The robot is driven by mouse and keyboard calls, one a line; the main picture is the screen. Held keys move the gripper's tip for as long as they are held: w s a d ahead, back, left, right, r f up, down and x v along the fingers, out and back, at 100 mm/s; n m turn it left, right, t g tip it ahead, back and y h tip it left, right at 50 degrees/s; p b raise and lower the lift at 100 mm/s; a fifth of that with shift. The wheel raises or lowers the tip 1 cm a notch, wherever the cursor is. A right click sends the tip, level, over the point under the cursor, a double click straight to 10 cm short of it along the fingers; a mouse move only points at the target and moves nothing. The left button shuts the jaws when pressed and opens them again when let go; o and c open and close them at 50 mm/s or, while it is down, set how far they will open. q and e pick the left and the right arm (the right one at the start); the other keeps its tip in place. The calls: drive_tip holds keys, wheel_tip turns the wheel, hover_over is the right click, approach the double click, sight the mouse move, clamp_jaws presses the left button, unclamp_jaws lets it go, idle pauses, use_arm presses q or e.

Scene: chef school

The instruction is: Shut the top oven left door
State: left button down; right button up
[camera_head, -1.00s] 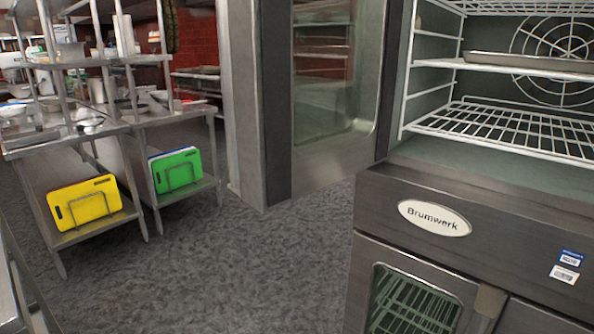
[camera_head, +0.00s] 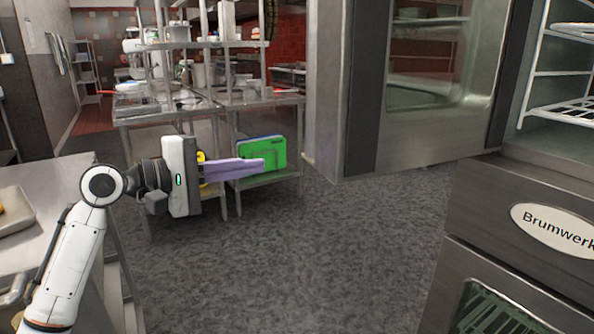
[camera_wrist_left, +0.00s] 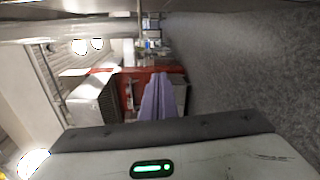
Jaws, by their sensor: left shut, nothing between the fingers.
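The top oven's left door (camera_head: 425,85) stands open in the head view, a steel frame with a glass window, swung out to the left of the oven cavity. The top oven (camera_head: 560,105) shows at the right with its wire racks. My left gripper (camera_head: 262,164) is shut and empty, its purple fingers pointing right, to the left of the door and apart from it. The fingers also show in the left wrist view (camera_wrist_left: 158,97), pressed together. My right gripper is not in view.
A steel counter (camera_head: 60,175) stands at the left beside my left arm. Steel shelving (camera_head: 215,105) with a green board (camera_head: 262,152) is behind the gripper. The lower oven (camera_head: 490,300) is at the bottom right. The grey floor (camera_head: 310,260) between is clear.

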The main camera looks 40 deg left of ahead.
use_arm(q)
drive_tip(key=w+d+r+p, duration=0.15)
drive_tip(key=w+d, duration=0.25)
drive_tip(key=w, duration=0.5)
drive_tip(key=shift+h, duration=0.4)
drive_tip(key=shift+s+d+r, duration=0.2)
drive_tip(key=shift+s+d, duration=0.6)
drive_tip(key=shift+s, duration=0.05)
drive_tip(key=shift+s+d+r, duration=0.2)
drive_tip(key=shift+s+d, duration=0.55)
drive_tip(key=shift+s, duration=0.05)
